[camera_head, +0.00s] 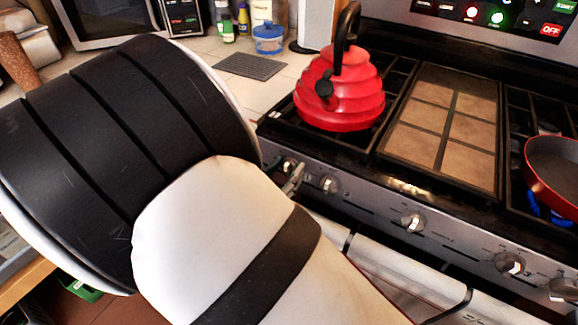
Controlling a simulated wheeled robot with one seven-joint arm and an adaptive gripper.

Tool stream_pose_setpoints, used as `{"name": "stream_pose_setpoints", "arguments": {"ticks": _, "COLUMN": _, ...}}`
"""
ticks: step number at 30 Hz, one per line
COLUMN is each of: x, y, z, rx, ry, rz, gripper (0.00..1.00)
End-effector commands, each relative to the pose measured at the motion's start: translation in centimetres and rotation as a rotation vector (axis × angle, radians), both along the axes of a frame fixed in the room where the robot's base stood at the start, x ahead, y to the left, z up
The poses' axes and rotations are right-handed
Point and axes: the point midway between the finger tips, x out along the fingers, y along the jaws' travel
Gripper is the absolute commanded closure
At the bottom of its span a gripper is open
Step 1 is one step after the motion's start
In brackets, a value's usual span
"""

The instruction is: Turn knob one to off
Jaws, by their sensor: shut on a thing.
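The stove's front panel carries a row of silver knobs. The leftmost knob (289,165) is at the left end of the panel. A small part of my gripper (295,179) shows there, past my white and black arm, with its tip against that knob. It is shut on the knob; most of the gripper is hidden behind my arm. The knob's exact angle is too small to read. The second knob (330,185) sits just to the right, clear of the gripper.
A red kettle (340,95) stands on the left burner, above the leftmost knob. A red pan (555,170) sits at the right over a blue flame. A flat griddle (443,120) lies between. The oven handle (400,262) runs below the knobs.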

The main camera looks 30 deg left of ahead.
Motion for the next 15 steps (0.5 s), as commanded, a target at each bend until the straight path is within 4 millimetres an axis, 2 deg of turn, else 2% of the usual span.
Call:
{"name": "stream_pose_setpoints", "arguments": {"ticks": 7, "x": -0.13, "y": 0.04, "z": -0.13, "rx": 0.0, "ry": 0.004, "rz": 0.002, "gripper": 0.89}}
{"name": "stream_pose_setpoints", "arguments": {"ticks": 8, "x": -0.13, "y": 0.04, "z": -0.13, "rx": 0.0, "ry": 0.004, "rz": 0.002, "gripper": 0.59}}
{"name": "stream_pose_setpoints", "arguments": {"ticks": 10, "x": -0.12, "y": 0.04, "z": -0.12, "rx": 0.0, "ry": 0.004, "rz": 0.002, "gripper": 0.44}}
{"name": "stream_pose_setpoints", "arguments": {"ticks": 15, "x": -0.07, "y": 0.03, "z": -0.06, "rx": 0.0, "ry": 0.002, "rz": 0.001, "gripper": 0.44}}
